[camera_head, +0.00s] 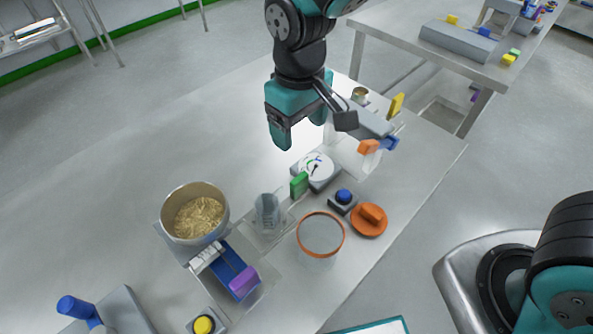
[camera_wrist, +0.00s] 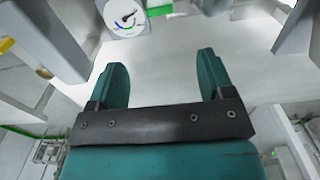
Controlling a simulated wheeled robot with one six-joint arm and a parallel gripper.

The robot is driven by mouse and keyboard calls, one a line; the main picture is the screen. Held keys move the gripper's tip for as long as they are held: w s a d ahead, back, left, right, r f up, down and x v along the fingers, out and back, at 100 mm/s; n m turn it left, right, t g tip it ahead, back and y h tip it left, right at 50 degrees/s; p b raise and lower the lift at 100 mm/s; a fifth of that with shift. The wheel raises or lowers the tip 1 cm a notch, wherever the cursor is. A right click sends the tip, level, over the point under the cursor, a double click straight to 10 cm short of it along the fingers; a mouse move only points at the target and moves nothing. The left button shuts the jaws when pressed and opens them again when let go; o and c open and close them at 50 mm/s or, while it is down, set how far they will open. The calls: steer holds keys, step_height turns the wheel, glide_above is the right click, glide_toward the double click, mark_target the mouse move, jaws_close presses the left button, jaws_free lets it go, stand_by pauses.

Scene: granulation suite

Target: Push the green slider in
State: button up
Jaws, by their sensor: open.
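The green slider (camera_head: 299,185) is a small upright green block on the bench, just left of the white round dial gauge (camera_head: 316,170). In the wrist view a green piece (camera_wrist: 158,10), seemingly the slider, shows at the top edge beside the gauge (camera_wrist: 126,15). My gripper (camera_head: 300,125) hangs above the bench, behind the slider and gauge, apart from both. In the wrist view its two teal fingers (camera_wrist: 162,65) are spread with nothing between them. How far the slider sits along its track cannot be told.
A clear beaker (camera_head: 268,215), an orange-rimmed clear vessel (camera_head: 321,236), a blue button (camera_head: 344,197) and an orange lid (camera_head: 369,220) crowd near the slider. A pot of grains (camera_head: 197,215) stands left. A grey fixture (camera_head: 372,123) stands right of my gripper. The bench left of my gripper is clear.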

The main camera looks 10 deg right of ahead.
mark_target(299, 177)
step_height(299, 177, down, 17)
steer(key=shift+r+p, duration=0.2)
steer(key=shift+p, duration=0.15)
